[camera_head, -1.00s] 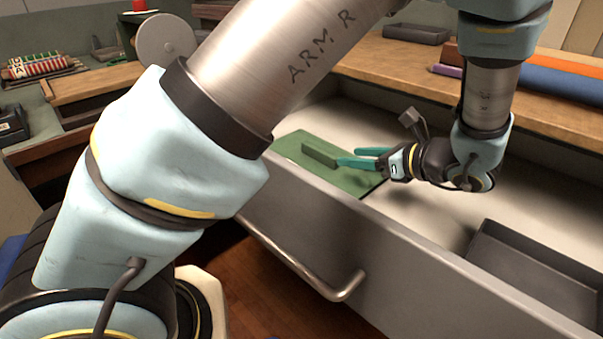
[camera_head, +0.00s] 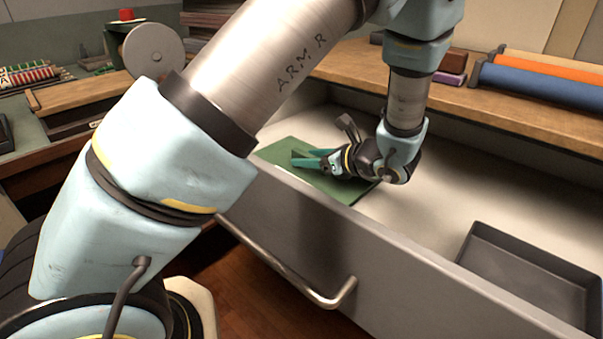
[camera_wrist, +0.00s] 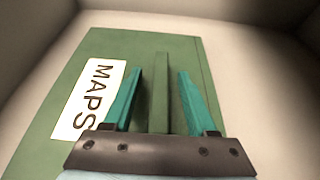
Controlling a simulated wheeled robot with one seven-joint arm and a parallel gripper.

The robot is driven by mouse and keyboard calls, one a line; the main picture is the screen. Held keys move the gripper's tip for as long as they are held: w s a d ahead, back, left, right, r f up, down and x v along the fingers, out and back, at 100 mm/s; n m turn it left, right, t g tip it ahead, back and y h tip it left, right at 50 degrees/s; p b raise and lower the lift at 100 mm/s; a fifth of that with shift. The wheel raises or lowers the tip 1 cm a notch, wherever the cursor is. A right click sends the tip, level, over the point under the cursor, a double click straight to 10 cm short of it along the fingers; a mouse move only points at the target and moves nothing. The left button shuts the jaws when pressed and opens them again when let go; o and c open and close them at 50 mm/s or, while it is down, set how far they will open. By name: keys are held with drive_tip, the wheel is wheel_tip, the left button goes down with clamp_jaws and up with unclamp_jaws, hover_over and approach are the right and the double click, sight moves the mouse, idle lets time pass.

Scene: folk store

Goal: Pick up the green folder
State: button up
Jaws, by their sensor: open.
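The green folder (camera_head: 349,191) lies flat inside an open drawer, toward its left end in the head view. In the wrist view the folder (camera_wrist: 75,63) carries a white label reading "MAPS" and a raised green ridge (camera_wrist: 160,80). My gripper (camera_head: 305,160) is over the folder with its teal fingers pointing left. In the wrist view my gripper (camera_wrist: 160,85) is open, with one finger on each side of the ridge and a gap showing on both sides. I cannot tell how far the fingertips reach down beside the ridge.
The drawer's grey front wall (camera_head: 330,235) with its metal handle (camera_head: 290,272) stands on the near side. A dark grey tray (camera_head: 530,268) sits at the drawer's right end. A wooden counter (camera_head: 480,112) with blue and orange rolls (camera_head: 545,85) is behind. The drawer floor between is clear.

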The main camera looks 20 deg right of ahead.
drive_tip(key=shift+c, duration=0.2)
clamp_jaws()
idle(1.1)
